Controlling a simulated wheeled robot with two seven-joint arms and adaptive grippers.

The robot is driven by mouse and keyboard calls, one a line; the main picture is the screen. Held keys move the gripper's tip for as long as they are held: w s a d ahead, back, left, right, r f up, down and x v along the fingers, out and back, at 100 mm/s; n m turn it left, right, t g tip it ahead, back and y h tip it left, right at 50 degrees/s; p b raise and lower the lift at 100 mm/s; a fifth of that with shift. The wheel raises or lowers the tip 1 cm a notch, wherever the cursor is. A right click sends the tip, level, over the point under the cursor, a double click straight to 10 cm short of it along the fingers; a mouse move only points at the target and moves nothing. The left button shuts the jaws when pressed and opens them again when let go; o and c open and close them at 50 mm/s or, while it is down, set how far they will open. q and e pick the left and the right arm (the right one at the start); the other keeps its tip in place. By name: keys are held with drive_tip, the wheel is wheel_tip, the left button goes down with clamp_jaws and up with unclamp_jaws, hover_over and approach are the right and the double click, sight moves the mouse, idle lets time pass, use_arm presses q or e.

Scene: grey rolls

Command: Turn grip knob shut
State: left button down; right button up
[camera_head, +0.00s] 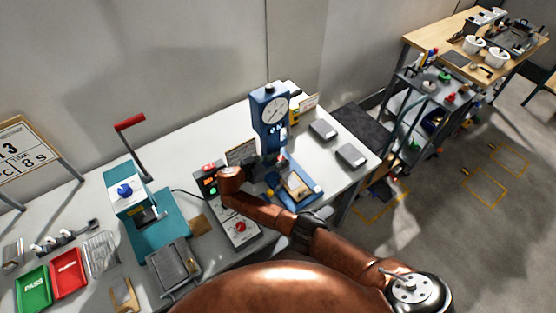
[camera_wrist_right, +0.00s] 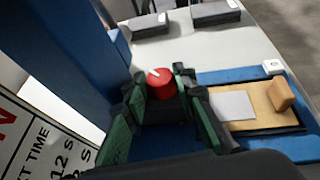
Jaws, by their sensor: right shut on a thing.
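The red grip knob (camera_wrist_right: 160,81) has a white pointer mark that points to the upper left in the right wrist view. It sits close to the blue column of the test stand (camera_wrist_right: 72,55). My right gripper (camera_wrist_right: 165,98) has its green-padded fingers on both sides of the knob and is shut on it. In the head view the blue stand with its round dial (camera_head: 274,109) stands mid-table, and my right gripper (camera_head: 266,164) is at its lower column. The knob is mostly hidden there. My left gripper is not in view.
A blue base plate (camera_wrist_right: 305,147) with a tan block (camera_wrist_right: 281,95) lies beside the gripper. Two grey blocks (camera_head: 323,130) (camera_head: 351,155) lie right of the stand. A control box with a red dial (camera_head: 240,227) and a teal press (camera_head: 124,192) are left of it.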

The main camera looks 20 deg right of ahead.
drive_tip(key=o, duration=1.2)
drive_tip(key=shift+c, duration=0.2)
drive_tip(key=v, duration=1.2)
drive_tip(key=shift+a, duration=0.1)
